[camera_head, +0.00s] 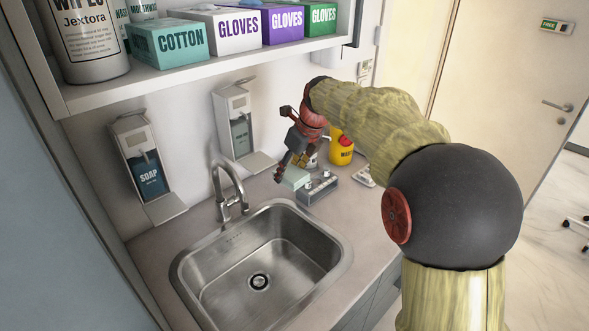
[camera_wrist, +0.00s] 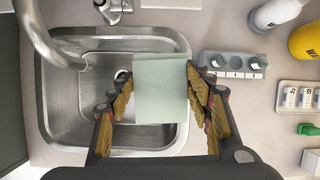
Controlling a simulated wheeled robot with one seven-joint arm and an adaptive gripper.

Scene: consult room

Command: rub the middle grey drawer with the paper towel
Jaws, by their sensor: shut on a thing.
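My gripper (camera_head: 284,168) is shut on a pale green folded paper towel (camera_head: 296,178), above the counter just behind and right of the sink. In the wrist view the paper towel (camera_wrist: 161,90) lies flat between the two fingers, over the sink's edge and basin. Grey drawer fronts (camera_head: 372,297) show below the counter edge at the lower middle of the head view. They are seen steeply from above and partly hidden by my arm, so I cannot tell which is the middle one. The towel is apart from them.
A steel sink (camera_head: 262,275) with a tall tap (camera_head: 228,190) fills the counter's front left. A grey rack (camera_head: 318,188) and a yellow container (camera_head: 341,147) stand near my gripper. Soap dispensers (camera_head: 150,165) hang on the wall under a shelf (camera_head: 200,62) of boxes.

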